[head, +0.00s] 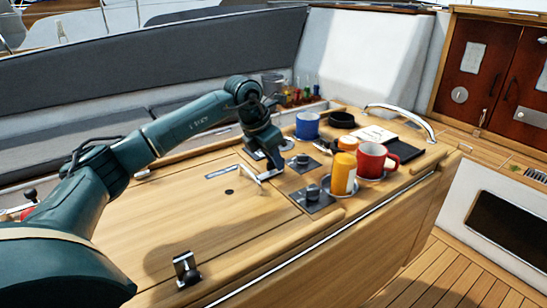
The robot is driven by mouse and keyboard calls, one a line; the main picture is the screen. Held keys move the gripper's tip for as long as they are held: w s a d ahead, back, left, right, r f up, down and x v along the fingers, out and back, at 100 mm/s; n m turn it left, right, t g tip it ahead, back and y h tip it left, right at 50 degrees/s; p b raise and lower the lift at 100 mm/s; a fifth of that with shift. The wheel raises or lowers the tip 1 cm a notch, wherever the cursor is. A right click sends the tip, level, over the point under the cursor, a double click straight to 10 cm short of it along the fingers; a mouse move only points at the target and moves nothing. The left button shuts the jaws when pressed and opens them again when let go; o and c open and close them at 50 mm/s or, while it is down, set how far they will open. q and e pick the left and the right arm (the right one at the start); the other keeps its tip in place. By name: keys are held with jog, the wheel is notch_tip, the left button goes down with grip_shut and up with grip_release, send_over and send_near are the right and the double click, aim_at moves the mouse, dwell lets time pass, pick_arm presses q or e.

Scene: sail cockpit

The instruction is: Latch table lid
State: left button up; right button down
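The table lid (190,215) is a flat wooden panel at the left of the cockpit table and lies level with the wood around it. A small dark hole shows in it. A metal latch with a dark knob (186,268) stands at its near edge. Dark plates with knobs sit right of the lid, one nearer (314,196) and one farther (302,161). My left gripper (262,168) points down over the lid's right edge, close to a thin metal piece (245,174). Its fingertips are too small to tell contact or opening. My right gripper is out of view.
A metal grab rail (405,120) arches at the far end.

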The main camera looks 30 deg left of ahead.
pick_arm(q)
jog(key=shift+o, duration=0.9)
jog(key=shift+r, duration=0.15)
jog(key=v, duration=1.3)
jog(key=shift+s, duration=0.1)
